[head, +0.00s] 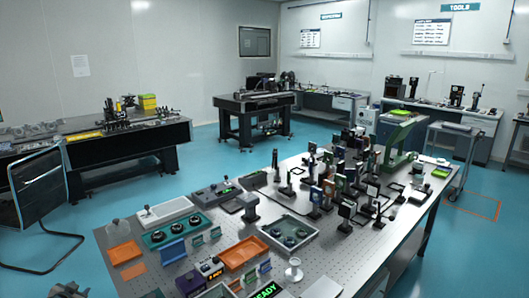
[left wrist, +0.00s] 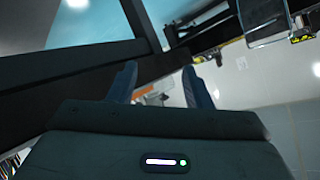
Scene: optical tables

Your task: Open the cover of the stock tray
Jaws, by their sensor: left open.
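My left gripper (head: 68,290) shows only in part at the bottom left corner of the head view, left of the near optical table. In the left wrist view its two fingers (left wrist: 157,86) stand apart with nothing between them. Which container is the stock tray is not certain. A grey-rimmed tray (head: 262,231) holding several dark round parts sits mid-table; I cannot tell whether a clear cover lies over it. A pale tray with a small knob (head: 165,212) sits farther left on the table. My right gripper is not in view.
The perforated optical table (head: 133,287) is crowded. A green tray (head: 150,241), orange trays (head: 243,253) and several upright optic mounts (head: 326,185) stand on it. A chair (head: 42,195) is at the left. Blue floor (head: 200,165) lies open between the tables.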

